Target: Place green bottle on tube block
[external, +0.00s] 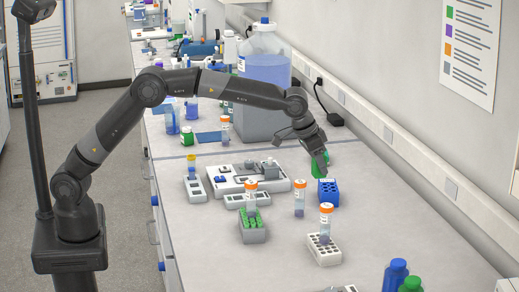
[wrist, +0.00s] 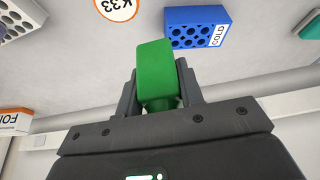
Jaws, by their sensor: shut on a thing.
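My gripper (wrist: 158,85) is shut on a green bottle (wrist: 155,62), seen blocky and upright between the fingers in the wrist view. Green also shows at the fingertips (external: 320,160) in the external view, partly hidden by the gripper. A blue tube block (external: 328,192) with round holes stands on the bench just below the gripper in that view. In the wrist view the blue block (wrist: 197,27) is beyond the held bottle, apart from it, and bears a "COLD" label. I see no tube in its holes.
Vials with orange caps stand at the near side, one (external: 299,198) free, one in a white rack (external: 323,252), one in a grey rack (external: 252,232) with green tubes. A large blue-liquid jug (external: 264,70) stands behind. Blue and green bottles (external: 397,275) stand at the near edge.

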